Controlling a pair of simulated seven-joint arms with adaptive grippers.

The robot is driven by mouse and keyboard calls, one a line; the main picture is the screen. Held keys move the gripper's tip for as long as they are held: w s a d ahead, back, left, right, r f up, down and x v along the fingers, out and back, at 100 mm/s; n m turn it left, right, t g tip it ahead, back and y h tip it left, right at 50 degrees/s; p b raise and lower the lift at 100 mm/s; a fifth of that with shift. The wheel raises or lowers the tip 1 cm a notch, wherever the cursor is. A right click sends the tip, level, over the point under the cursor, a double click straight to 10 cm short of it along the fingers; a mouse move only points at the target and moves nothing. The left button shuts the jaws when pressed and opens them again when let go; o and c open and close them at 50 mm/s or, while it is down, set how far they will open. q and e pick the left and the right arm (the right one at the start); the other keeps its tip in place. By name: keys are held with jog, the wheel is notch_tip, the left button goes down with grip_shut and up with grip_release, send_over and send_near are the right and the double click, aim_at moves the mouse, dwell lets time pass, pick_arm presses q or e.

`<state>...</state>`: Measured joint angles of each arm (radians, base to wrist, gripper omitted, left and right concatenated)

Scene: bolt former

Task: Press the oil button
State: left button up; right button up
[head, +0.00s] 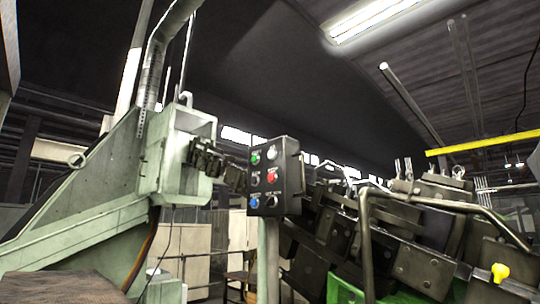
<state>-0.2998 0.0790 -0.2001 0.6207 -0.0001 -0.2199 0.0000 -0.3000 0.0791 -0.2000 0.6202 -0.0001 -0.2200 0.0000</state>
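A dark control box (291,166) stands on a pale post (268,262) near the middle of the head view. Its face carries several buttons in two columns. The left column has a green button (255,159) on top, a dark button (255,179) in the middle and a blue button (254,202) at the bottom. The labels are too small to read, so I cannot tell which is the oil button. Neither gripper is in view.
A pale green machine frame (110,165) fills the left side. A dark machine (430,262) with a bent handrail (450,204) stands right of the control box. A yellow knob (500,271) is at the lower right. A yellow beam (485,143) crosses higher up.

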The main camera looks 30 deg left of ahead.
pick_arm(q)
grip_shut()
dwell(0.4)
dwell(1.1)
